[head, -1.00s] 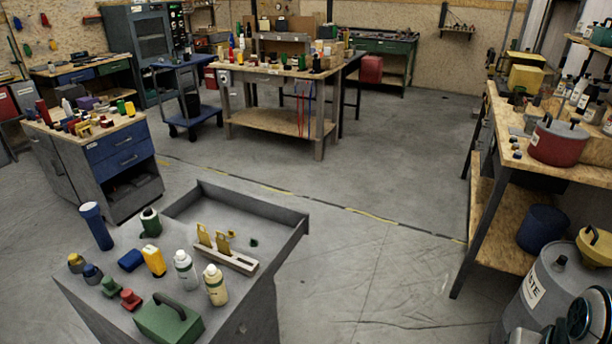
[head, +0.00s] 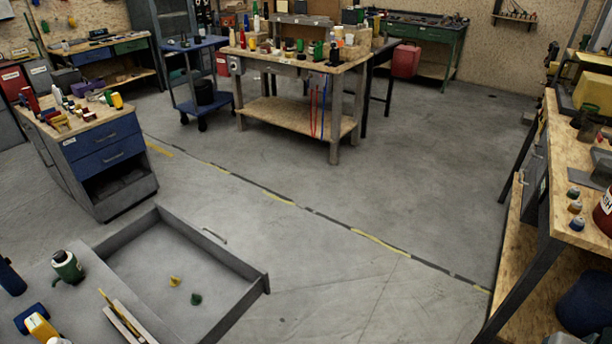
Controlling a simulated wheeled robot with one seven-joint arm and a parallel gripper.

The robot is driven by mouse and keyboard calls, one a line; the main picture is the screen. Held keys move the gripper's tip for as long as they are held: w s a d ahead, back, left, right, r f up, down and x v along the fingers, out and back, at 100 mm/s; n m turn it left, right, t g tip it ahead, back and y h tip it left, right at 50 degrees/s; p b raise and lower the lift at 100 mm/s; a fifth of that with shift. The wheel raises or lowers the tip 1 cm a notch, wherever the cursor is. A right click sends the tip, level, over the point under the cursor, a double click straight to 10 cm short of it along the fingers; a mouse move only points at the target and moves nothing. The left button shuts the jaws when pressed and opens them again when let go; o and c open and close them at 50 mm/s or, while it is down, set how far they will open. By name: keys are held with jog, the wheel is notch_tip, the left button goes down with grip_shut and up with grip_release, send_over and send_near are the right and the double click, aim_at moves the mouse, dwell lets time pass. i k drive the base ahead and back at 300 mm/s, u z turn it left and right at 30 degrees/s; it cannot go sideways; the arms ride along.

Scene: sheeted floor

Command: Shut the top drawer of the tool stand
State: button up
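The tool stand (head: 70,285) is a grey cabinet at the lower left, partly cut off by the picture's edge. Its top drawer (head: 245,268) is pulled far out, away from me and to the right, with a small handle (head: 214,236) on its far front. A small yellow piece (head: 174,281) and a small green piece (head: 196,298) lie inside the drawer. On the stand's top are a green-and-white bottle (head: 67,266), a yellow container (head: 40,328), a blue item (head: 30,318) and a slotted holder (head: 124,322). My gripper is not in view.
A wooden-topped bench (head: 565,165) stands along the right. A cabinet with blue drawers (head: 105,150) is at the left, and a wooden workbench (head: 300,105) is at the back. The floor (head: 380,200) right of the drawer and beyond it is clear.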

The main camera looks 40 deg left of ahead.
aim_at(161, 244)
jog(key=i, duration=0.45)
jog(key=u, duration=1.2)
jog(key=i, duration=2.25)
jog(key=u, duration=5)
